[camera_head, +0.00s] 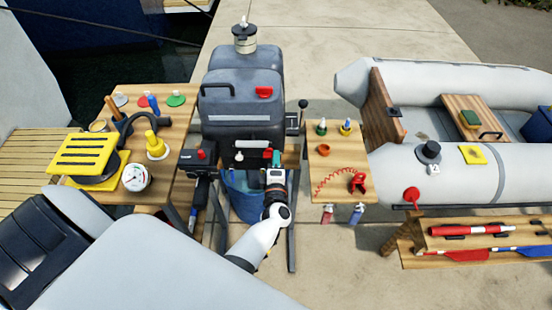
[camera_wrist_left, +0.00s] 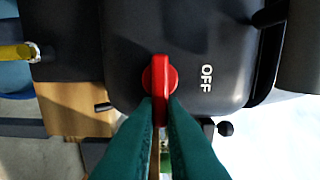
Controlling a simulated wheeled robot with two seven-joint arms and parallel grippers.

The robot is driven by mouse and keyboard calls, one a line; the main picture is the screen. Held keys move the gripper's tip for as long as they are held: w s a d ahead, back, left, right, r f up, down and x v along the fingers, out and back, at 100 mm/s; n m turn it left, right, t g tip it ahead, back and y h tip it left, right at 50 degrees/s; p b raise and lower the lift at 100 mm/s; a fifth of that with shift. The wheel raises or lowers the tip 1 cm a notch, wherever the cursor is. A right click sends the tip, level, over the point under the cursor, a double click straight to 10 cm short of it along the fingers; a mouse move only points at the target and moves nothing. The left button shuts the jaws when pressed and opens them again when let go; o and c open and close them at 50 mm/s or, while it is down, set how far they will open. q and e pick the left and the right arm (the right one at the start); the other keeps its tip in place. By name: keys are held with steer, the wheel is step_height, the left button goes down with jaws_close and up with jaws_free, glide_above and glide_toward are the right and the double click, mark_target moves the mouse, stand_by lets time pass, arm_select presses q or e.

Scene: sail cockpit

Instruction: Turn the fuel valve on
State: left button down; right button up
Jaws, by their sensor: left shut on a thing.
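The outboard motor (camera_head: 240,108) stands upright in the middle of the head view, with dark grey covers. In the left wrist view, the red fuel valve (camera_wrist_left: 160,74) sits on a black housing (camera_wrist_left: 205,40). Its lever points down in the picture, between my fingers. White OFF lettering (camera_wrist_left: 207,78) is right of the knob, off to the side of the lever's line. My left gripper (camera_head: 275,163) is shut on the lever; its teal fingers also fill the lower wrist view (camera_wrist_left: 161,118). My right gripper is not in view.
A wooden table (camera_head: 175,185) with a yellow grille (camera_head: 88,153) and gauge (camera_head: 136,177) stands left. A small wooden shelf (camera_head: 335,140) with a red coiled cord (camera_head: 335,180) is close on the right. A blue bucket (camera_head: 243,200) is below. An inflatable boat (camera_head: 440,170) lies right.

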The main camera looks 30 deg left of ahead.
arm_select(q)
steer(key=shift+f, duration=0.1)
stand_by(0.3)
steer(key=c, duration=1.5)
jaws_free()
steer(key=p+v, duration=0.2)
steer(key=v, duration=1)
steer(key=shift+s, duration=0.1)
